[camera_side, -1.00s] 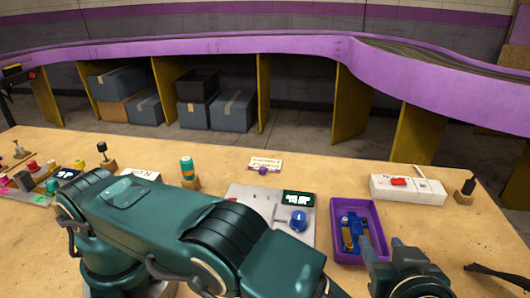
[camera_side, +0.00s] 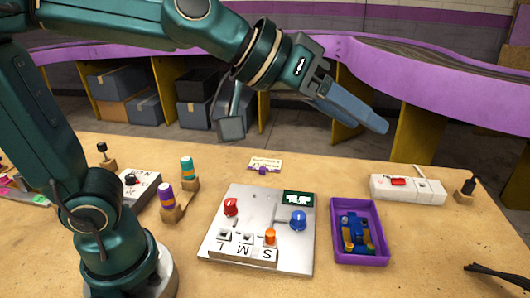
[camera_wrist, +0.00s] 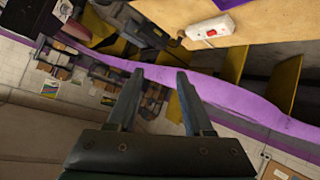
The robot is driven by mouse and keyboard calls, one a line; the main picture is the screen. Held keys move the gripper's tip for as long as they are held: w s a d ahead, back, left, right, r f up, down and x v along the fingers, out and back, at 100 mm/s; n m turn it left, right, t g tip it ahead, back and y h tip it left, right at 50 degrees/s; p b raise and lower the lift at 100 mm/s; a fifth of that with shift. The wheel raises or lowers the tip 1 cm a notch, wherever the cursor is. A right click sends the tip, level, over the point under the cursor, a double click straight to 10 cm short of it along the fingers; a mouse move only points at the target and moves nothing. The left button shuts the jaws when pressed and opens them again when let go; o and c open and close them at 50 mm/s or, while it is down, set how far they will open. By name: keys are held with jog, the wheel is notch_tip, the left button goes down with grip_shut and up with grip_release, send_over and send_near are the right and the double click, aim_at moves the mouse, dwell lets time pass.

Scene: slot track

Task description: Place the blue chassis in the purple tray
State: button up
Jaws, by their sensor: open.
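The blue chassis (camera_side: 351,222) lies inside the purple tray (camera_side: 378,257) on the right part of the table in the side view. Some orange or yellow and dark parts show beside it in the tray. My gripper (camera_side: 382,128) is raised high above the table, apart from the tray, and points to the right. In the wrist view my gripper (camera_wrist: 155,75) shows two fingers spread apart with nothing between them. The tray's edge may show at the top of the wrist view, but I cannot tell.
A grey panel (camera_side: 228,239) with knobs and S, M, L marks sits left of the tray. A white power strip (camera_side: 415,190) with a red switch lies behind it. A black joystick (camera_side: 467,188) stands at the right. The table's front right is mostly clear.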

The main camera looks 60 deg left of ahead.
jog(key=s+a+f+g+y, duration=0.4)
jog(key=s+a+f, duration=0.6)
jog(key=s, duration=0.4)
jog(key=shift+s+a+f+n+g+y, duration=0.3)
jog(key=shift+f+n+g+y, duration=0.1)
jog(key=shift+f, duration=0.4)
